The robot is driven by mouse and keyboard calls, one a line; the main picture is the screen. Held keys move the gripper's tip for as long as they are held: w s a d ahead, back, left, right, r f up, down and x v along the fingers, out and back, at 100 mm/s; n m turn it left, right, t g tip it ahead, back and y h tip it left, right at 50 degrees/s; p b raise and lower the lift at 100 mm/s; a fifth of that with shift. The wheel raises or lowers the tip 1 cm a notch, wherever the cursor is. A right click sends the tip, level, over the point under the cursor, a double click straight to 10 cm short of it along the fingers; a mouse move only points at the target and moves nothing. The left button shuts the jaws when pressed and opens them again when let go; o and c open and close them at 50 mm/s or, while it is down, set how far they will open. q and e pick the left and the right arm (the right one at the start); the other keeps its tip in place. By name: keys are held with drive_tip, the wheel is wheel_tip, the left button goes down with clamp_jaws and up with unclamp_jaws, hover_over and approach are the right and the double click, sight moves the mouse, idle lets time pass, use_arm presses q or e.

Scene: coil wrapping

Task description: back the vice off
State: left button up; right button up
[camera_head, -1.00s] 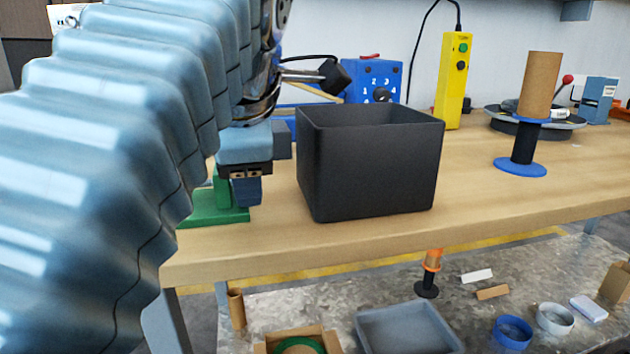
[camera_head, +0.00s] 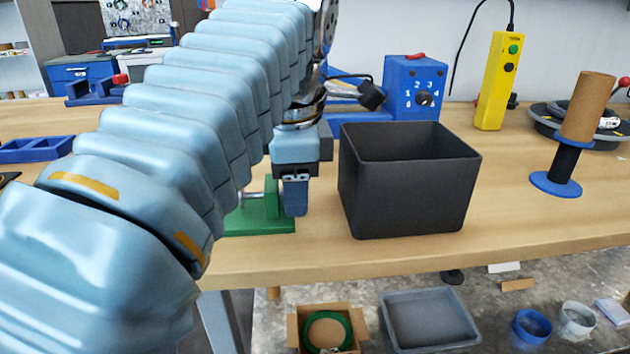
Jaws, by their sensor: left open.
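The green vice (camera_head: 262,217) stands at the front edge of the wooden bench, just left of the black bin. Part of its screw shows at its left side, and the rest of the vice is hidden behind my left arm. My left gripper (camera_head: 295,196) points down at the right end of the vice, in front of or beside its upright jaw. It is open, but the fingers overlap in this view and I cannot tell whether they touch the vice. My right gripper is not in view.
A black open bin (camera_head: 408,190) stands close right of my left gripper. Behind it are a blue control box (camera_head: 414,88) and a yellow button box (camera_head: 499,82). A cardboard tube on a blue spool stand (camera_head: 556,182) is farther right. Blue trays (camera_head: 38,149) lie on the left.

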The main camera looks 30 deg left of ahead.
use_arm(q)
drive_tip(key=shift+w+a+r+g+h+p, duration=0.2)
drive_tip(key=shift+r+g+h+p, duration=0.55)
drive_tip(key=shift+p, duration=2.4)
drive_tip(key=shift+f+g+p, duration=0.3)
drive_tip(key=shift+f+g, duration=0.1)
drive_tip(key=shift+g, duration=0.05)
drive_tip(key=shift+w+f+g+b, duration=0.2)
drive_tip(key=shift+f+g+b, duration=0.1)
drive_tip(key=shift+g, duration=0.1)
drive_tip(key=shift+s, duration=0.1)
drive_tip(key=shift+w+a+g+h, duration=0.15)
drive_tip(key=shift+w+g+h, duration=0.05)
drive_tip(key=shift+g+h, duration=0.3)
drive_tip(key=shift+w+a+g+h, duration=0.15)
drive_tip(key=shift+g+h, duration=0.2)
drive_tip(key=shift+g, duration=0.25)
drive_tip(key=shift+g+h, duration=0.3)
drive_tip(key=shift+g, duration=0.2)
drive_tip(key=shift+w+d, duration=0.1)
